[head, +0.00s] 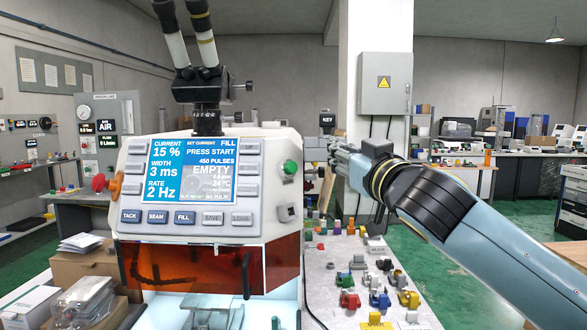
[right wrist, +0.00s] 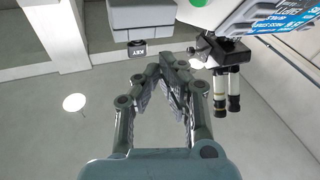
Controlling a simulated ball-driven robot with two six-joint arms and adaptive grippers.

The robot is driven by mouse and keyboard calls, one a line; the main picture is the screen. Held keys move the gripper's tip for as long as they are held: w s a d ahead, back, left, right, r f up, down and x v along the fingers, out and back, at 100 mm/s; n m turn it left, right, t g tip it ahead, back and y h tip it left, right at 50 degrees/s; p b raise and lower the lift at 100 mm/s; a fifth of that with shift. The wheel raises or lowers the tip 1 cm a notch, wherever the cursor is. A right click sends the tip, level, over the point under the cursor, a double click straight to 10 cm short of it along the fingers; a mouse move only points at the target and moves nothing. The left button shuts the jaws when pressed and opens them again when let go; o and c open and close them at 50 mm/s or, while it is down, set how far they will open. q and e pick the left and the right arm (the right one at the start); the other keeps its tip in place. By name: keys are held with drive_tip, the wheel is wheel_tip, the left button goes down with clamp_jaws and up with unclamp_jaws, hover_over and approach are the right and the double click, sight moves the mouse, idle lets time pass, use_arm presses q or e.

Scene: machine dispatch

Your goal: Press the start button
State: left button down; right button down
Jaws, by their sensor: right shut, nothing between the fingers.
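The machine (head: 210,200) stands at the centre left in the head view, its lit screen (head: 205,172) reading "PRESS START". A round green button (head: 290,167), which looks like the start button, sits on the right side of its front. Its edge also shows at the top of the right wrist view (right wrist: 197,2). My right gripper (head: 335,147) is shut and empty. It is to the right of the green button and a little higher, apart from it in the picture. The wrist view shows its fingers (right wrist: 172,63) closed together, pointing up. My left gripper is out of view.
A grey bench (head: 345,265) with several coloured fixtures lies below my right arm. A box marked KEY (head: 327,119) is just behind the gripper; it also shows in the wrist view (right wrist: 137,48). A microscope head (head: 200,85) rises above the machine.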

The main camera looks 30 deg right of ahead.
sight(305, 159)
drive_tip(key=shift+r, duration=0.3)
drive_tip(key=shift+w, duration=0.1)
drive_tip(key=w+f, duration=0.1)
drive_tip(key=w, duration=0.1)
drive_tip(key=w+a, duration=0.1)
drive_tip(key=w, duration=0.1)
drive_tip(key=w+f, duration=0.1)
drive_tip(key=w, duration=0.1)
drive_tip(key=shift+w+a+f, duration=0.3)
drive_tip(key=shift+w+a, duration=0.05)
drive_tip(key=shift+w, duration=0.05)
drive_tip(key=shift+w+a+f, duration=0.15)
drive_tip(key=shift+w+f, duration=0.05)
drive_tip(key=shift+w, duration=0.45)
drive_tip(key=shift+w, duration=0.1)
idle(0.7)
drive_tip(key=shift+w+a+f, duration=0.1)
drive_tip(key=shift+w, duration=0.15)
